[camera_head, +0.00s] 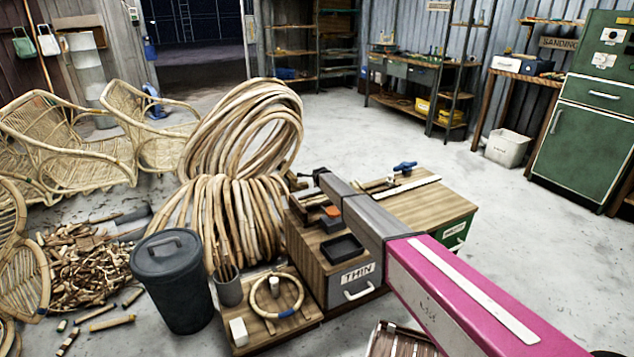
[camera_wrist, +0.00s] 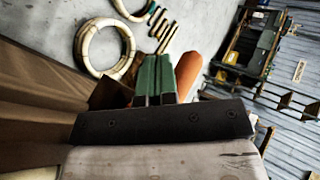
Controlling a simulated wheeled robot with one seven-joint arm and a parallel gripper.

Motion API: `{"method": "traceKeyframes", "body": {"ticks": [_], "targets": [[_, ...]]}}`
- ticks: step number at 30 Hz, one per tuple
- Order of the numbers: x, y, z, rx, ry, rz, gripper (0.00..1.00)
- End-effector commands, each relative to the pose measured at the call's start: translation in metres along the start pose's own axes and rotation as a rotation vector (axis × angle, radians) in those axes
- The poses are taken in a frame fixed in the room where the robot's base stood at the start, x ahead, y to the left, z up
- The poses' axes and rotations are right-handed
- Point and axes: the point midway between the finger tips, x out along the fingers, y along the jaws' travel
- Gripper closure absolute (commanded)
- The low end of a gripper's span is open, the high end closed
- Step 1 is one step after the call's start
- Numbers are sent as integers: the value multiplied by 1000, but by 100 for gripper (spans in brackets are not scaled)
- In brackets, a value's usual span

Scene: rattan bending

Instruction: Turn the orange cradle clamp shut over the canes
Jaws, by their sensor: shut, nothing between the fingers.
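My gripper (camera_wrist: 154,78) shows two green fingers held together, with nothing seen between them. An orange rounded part (camera_wrist: 187,72), likely the cradle clamp, is just right of the fingers in the wrist view, partly behind them; I cannot tell if they touch. In the head view a small orange piece (camera_head: 332,211) sits on the wooden bench top (camera_head: 309,238), beside my arm. Whether the clamp is open or shut over canes cannot be made out. My fingertips are not clear in the head view.
A black tray (camera_head: 342,248) sits on the bench front. A blue-handled tool (camera_head: 404,167) is at its back right. Big cane coils (camera_head: 240,130) stand behind left. A dark bin (camera_head: 172,280) and a low board with a cane ring (camera_head: 277,296) are in front.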

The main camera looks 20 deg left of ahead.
Motion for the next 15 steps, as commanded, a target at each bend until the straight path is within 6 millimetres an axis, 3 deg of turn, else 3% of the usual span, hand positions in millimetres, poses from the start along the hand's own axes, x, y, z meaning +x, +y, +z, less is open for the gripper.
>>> {"method": "traceKeyframes", "body": {"ticks": [15], "targets": [[14, -10, -7, 141, 189, 1, 100]]}}
